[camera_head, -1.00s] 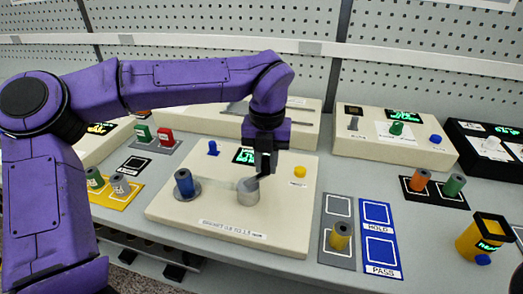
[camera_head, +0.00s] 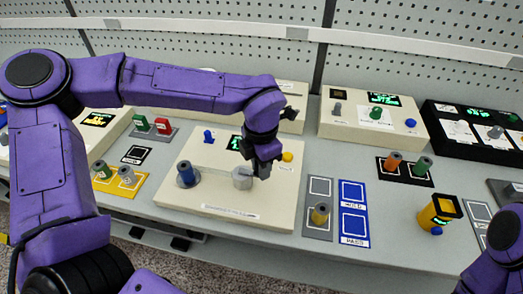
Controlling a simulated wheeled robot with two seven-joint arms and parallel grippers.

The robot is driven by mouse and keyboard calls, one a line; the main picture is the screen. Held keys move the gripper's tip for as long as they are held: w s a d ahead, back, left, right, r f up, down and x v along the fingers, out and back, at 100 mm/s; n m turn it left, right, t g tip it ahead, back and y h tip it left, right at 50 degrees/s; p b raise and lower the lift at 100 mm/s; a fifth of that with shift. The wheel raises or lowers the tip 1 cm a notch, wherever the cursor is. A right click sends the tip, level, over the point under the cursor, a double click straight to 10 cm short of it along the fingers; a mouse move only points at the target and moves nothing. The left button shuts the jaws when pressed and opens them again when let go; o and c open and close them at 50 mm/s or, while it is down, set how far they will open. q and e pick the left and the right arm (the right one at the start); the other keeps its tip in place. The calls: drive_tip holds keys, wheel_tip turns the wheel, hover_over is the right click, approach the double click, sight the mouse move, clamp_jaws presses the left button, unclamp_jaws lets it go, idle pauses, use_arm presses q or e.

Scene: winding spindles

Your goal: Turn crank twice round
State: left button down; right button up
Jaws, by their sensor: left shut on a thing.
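The cream winding station (camera_head: 276,214) stands on the grey bench in the middle of the head view. A blue spool (camera_head: 187,175) stands at its left, with a grey cylindrical hub (camera_head: 242,180) to the right of it. My left gripper (camera_head: 262,172) points down just right of the hub. It is shut on the crank handle, which its fingers mostly hide. A dark display with green text (camera_head: 235,143) is partly covered by my arm. My right arm shows only at the lower right corner; its gripper is out of view.
A blue knob (camera_head: 208,136) and a yellow button (camera_head: 287,156) sit on the station. To the right are a grey mat with a yellow spool (camera_head: 320,214) and the blue HOLD/PASS mat (camera_head: 354,226). A yellow mat (camera_head: 120,184) with spools is at left.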

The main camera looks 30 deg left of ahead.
use_arm(q)
drive_tip(key=shift+s+r+m+p, duration=0.25)
drive_tip(key=shift+s+m+p, duration=0.2)
drive_tip(key=shift+m+p, duration=0.65)
drive_tip(key=shift+s+f+m+p, duration=0.25)
drive_tip(key=shift+m+p, duration=0.35)
drive_tip(key=shift+p, duration=0.2)
drive_tip(key=c, duration=1)
unclamp_jaws()
drive_tip(key=shift+s, duration=0.1)
drive_tip(key=shift+o, duration=0.2)
wheel_tip(320, 180, up, 11)
drive_tip(key=b, duration=0.1)
drive_tip(key=shift+f, duration=0.2)
